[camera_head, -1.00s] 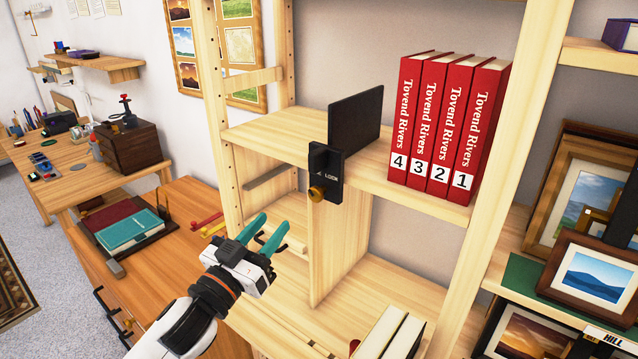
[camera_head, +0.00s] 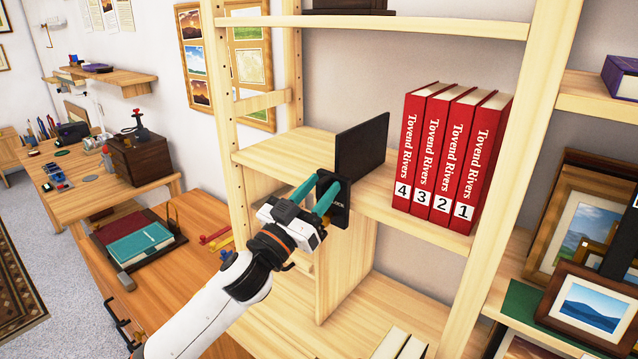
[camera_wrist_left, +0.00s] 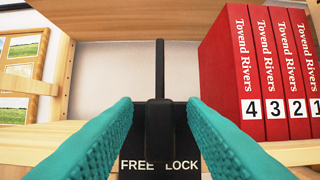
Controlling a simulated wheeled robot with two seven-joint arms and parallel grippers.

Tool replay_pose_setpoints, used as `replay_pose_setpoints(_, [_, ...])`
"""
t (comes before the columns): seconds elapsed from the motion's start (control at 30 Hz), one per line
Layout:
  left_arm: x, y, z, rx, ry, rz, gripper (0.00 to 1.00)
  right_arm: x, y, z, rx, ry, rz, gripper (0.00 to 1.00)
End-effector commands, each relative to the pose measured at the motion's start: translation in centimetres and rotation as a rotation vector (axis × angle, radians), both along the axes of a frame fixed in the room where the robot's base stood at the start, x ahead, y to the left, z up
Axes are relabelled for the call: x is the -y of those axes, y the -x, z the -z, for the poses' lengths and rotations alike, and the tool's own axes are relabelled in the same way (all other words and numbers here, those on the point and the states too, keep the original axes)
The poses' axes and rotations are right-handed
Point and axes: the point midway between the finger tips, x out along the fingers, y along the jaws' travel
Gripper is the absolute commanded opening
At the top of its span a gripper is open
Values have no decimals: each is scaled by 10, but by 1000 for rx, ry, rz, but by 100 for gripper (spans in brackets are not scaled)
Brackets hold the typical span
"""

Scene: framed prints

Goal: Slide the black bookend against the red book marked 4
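The black bookend (camera_head: 361,148) stands upright on the middle shelf, with a black clamp at the shelf's front edge. In the left wrist view the bookend (camera_wrist_left: 160,75) is seen edge-on above the words FREE and LOCK. The red book marked 4 (camera_head: 411,140) stands to its right, with a stretch of bare shelf between them. My left gripper (camera_head: 325,190) is at the front of the clamp. Its teal fingers are apart, one on each side of the clamp's black middle piece, with gaps visible. The clamp's knob is hidden now. My right gripper is in neither view.
Red books marked 3, 2 and 1 (camera_head: 474,155) stand right of book 4. A wooden upright (camera_head: 512,170) rises beyond them. An upper shelf (camera_head: 400,27) runs overhead. Bare shelf (camera_head: 285,150) lies left of the bookend.

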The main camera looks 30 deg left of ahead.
Motion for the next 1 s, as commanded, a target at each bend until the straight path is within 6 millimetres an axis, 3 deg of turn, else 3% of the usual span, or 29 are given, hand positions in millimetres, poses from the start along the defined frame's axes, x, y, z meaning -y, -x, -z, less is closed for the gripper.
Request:
replay_pose_setpoints(0.3, [0, -3, -1, 0, -1, 0, 38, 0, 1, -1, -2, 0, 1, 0])
replay_pose_setpoints(0.53, [0, -3, -1, 0, -1, 0, 2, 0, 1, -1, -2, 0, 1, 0])
replay_pose_setpoints(0.77, [1, -3, -1, 0, 0, -1, 0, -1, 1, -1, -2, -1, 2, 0])
replay_pose_setpoints(0.87, [12, -3, 0, 0, 4, 0, 0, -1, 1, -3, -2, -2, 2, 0])
replay_pose_setpoints(1.0, [46, -3, -1, -1, 10, 3, 0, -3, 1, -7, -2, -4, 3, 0])
